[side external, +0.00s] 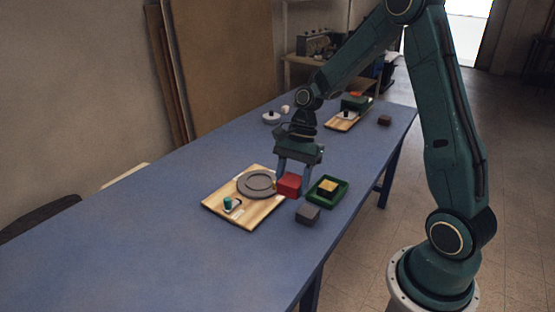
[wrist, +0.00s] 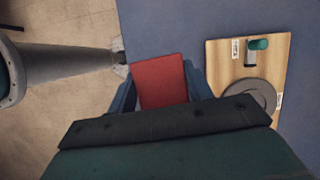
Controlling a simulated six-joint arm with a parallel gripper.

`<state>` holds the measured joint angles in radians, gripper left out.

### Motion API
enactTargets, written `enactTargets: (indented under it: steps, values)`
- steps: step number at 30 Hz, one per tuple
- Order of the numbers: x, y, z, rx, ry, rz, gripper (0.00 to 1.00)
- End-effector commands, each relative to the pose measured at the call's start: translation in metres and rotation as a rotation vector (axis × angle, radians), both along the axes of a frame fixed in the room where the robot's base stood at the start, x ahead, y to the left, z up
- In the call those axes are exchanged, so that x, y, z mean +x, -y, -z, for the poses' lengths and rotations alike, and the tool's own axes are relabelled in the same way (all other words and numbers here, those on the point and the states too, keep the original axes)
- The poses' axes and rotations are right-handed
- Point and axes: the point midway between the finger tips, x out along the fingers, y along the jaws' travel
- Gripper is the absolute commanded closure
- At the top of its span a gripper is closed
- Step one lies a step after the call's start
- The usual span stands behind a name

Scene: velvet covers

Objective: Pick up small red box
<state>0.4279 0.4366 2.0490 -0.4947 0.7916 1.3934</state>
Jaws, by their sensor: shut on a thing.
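The small red box (side external: 289,184) is held between the fingers of my gripper (side external: 295,172), between the wooden board and the green tray in the side view. The gripper is shut on it. In the wrist view the red box (wrist: 160,82) fills the space between the two fingers of my gripper (wrist: 160,92), and its top face shows. Its underside is hidden, so I cannot tell for sure whether it is clear of the table.
A wooden board (side external: 215,204) with a grey plate (side external: 257,184) and a small teal item (side external: 229,204) lies left of the box. A green tray (side external: 341,193) holding a yellow block (side external: 327,185) is to the right. A grey block (side external: 308,214) sits in front. The blue table's (side external: 130,240) near left is clear.

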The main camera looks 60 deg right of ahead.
Motion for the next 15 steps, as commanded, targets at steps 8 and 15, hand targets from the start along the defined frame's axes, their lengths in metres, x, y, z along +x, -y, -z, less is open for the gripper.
enactTargets:
  steps: [8,15]
  values:
    - [0.0,0.0,-0.023,0.0,0.001,-0.001,0.72]
    - [0.0,0.0,-0.025,0.001,0.0,0.0,0.72]
